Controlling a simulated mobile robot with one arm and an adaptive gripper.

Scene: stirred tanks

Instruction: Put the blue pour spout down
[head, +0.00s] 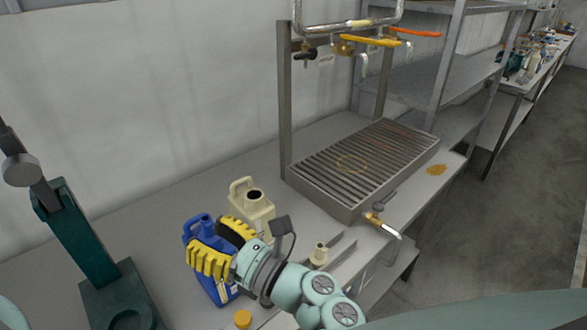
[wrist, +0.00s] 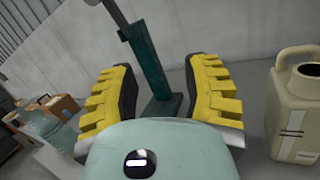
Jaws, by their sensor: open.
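My gripper (head: 209,241) has yellow ribbed fingers and is open above the bench. In the wrist view my gripper (wrist: 162,78) shows both fingers apart with nothing seen between them. A blue jug (head: 222,291) with a handle and a label stands on the bench below and behind the fingers, which partly hide it. Whether the fingers touch it, I cannot tell. I cannot make out a separate blue pour spout in either view; it may be hidden by the fingers or my wrist.
A beige jug (head: 254,204) stands close beside the gripper. A small beige bottle (head: 319,255), a yellow cap (head: 243,319) and a slatted metal tray (head: 352,187) are nearby. A dark green stand (head: 78,227) rises at left. Bare bench (head: 130,229) lies between stand and jugs.

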